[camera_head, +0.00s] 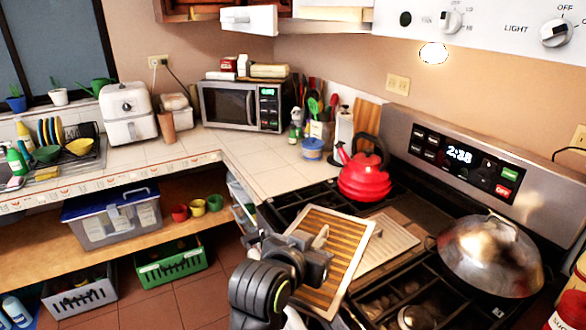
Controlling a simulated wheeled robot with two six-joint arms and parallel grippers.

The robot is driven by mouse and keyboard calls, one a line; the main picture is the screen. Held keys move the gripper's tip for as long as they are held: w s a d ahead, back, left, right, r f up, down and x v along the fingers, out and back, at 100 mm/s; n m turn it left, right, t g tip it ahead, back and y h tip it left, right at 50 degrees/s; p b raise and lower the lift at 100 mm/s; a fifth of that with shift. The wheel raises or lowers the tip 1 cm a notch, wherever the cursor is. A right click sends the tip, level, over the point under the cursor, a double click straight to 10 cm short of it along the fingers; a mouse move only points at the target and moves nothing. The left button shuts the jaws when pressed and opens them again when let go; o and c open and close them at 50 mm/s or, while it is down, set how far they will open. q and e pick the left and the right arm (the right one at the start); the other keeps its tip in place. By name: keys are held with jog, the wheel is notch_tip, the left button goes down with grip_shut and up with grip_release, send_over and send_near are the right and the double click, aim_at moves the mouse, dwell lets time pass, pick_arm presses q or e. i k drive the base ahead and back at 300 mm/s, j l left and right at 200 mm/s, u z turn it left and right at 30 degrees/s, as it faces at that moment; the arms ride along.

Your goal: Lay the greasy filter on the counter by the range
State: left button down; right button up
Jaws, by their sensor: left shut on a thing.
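The greasy filter (345,236), a flat panel with yellow-brown stripes and a pale frame, is in the head view above the front left of the range. My left gripper (318,243) is shut on it; the fingers close at a light handle-like part on its face. The panel is tilted, and my gripper and wrist hide its lower left part. The range (430,203) has black grates and a lit clock panel. The white tiled counter (268,165) lies behind and left of the filter. My right gripper is not in view.
A red kettle (365,182) and a domed metal lid (488,256) stand on the range. A pale ribbed panel (392,242) lies between them. The tiles in front of the microwave are bare.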

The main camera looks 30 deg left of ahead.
aim_at(276, 170)
jog(key=i+j+z, duration=0.1)
jog(key=j+z, duration=1.15)
jog(key=k+j, duration=0.1)
jog(key=j, duration=0.35)
jog(key=j+z, duration=0.1)
jog(key=j, duration=0.35)
jog(key=k+j, duration=0.15)
jog(key=j, duration=0.35)
jog(key=k+j, duration=0.1)
jog(key=j, duration=0.35)
jog(key=k+j+z, duration=0.1)
jog(key=j, duration=0.35)
jog(key=k+j, duration=0.1)
jog(key=j, duration=0.35)
jog(key=k+j, duration=0.15)
jog(key=j, duration=0.3)
jog(key=z, duration=0.05)
